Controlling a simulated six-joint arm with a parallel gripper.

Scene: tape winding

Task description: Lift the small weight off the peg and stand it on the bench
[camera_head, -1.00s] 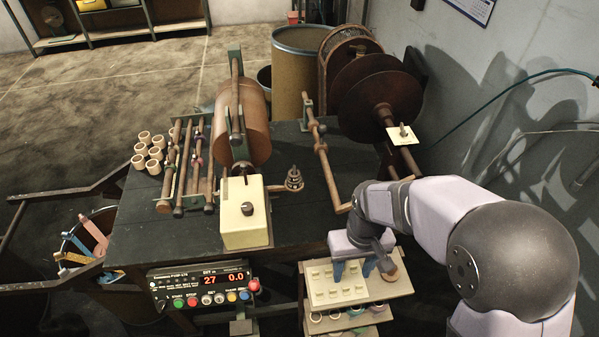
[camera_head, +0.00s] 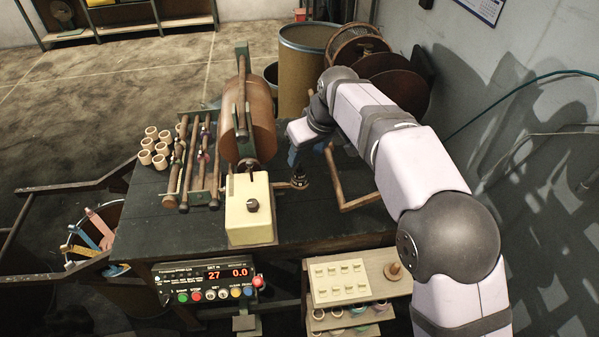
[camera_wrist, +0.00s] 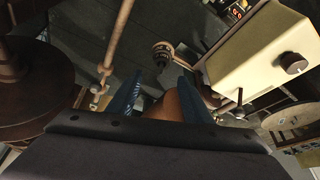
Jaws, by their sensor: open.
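The small dark weight (camera_head: 299,179) sits around a short peg on the dark bench (camera_head: 175,238), right of the cream box. It is small in the head view, and I cannot tell separate weights apart there. In the wrist view the peg with its weight (camera_wrist: 163,50) shows just beyond my fingertips. My gripper (camera_head: 296,157) is above and close to it, with its blue fingers pointing down. In the wrist view my gripper (camera_wrist: 158,82) has its fingers spread with nothing held. My arm hides part of the bench behind.
The cream box (camera_head: 250,208) stands close left of the peg, and a large brown roll (camera_head: 262,130) behind it. A rod frame (camera_head: 335,178) is close on the right. Several pale cups (camera_head: 152,145) are at the far left. The front left bench top is clear.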

